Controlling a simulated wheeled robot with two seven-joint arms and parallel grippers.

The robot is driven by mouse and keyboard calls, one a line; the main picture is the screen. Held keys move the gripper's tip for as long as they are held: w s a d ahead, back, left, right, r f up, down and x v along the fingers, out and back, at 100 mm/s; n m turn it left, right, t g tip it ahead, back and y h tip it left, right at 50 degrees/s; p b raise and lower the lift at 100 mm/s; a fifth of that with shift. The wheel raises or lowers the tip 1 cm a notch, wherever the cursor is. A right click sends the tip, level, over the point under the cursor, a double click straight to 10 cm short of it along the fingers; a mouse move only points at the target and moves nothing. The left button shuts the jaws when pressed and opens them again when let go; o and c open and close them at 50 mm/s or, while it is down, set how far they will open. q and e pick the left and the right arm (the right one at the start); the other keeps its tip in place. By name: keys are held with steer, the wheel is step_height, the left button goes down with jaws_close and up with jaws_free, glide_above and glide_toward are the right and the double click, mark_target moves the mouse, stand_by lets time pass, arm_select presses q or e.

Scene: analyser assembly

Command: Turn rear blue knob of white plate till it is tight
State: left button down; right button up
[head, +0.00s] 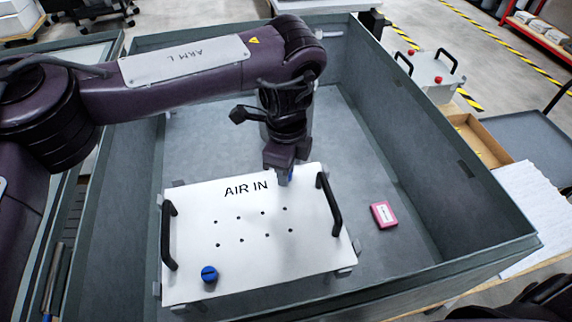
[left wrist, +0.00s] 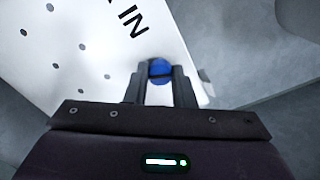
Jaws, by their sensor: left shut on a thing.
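The white plate (head: 250,246) lies in the grey bin, marked AIR IN, with a black handle on each side and several small holes. It also shows in the left wrist view (left wrist: 90,50). The rear blue knob (left wrist: 159,68) sits near the plate's far right corner, mostly hidden by my gripper in the head view. My left gripper (left wrist: 160,82) points down at that corner, its two fingers shut on the rear knob. The front blue knob (head: 209,274) stands free near the plate's near edge.
The grey bin's right wall (head: 420,140) rises beside the plate. A pink box (head: 384,214) lies on the bin floor right of the plate. The bin floor behind the plate is clear. Outside stands another white plate (head: 432,72) with red knobs.

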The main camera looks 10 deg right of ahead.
arm_select(q)
steer(key=m, duration=0.6)
steer(key=shift+w+r, duration=0.15)
steer(key=shift+r, duration=0.1)
steer(key=m, duration=0.7)
steer(key=shift+m, duration=0.4)
steer(key=m, duration=1)
steer(key=shift+m, duration=0.4)
steer(key=m, duration=0.3)
steer(key=shift+m, duration=0.3)
steer(key=m, duration=0.4)
steer(key=shift+w+m, duration=0.1)
steer(key=shift+m, duration=0.2)
steer(key=m, duration=0.5)
steer(key=shift+p, duration=0.35)
steer(key=m, duration=0.5)
steer(key=shift+r+m+p, duration=0.1)
steer(key=shift+m+p, duration=0.7)
steer(key=shift+m, duration=1.9)
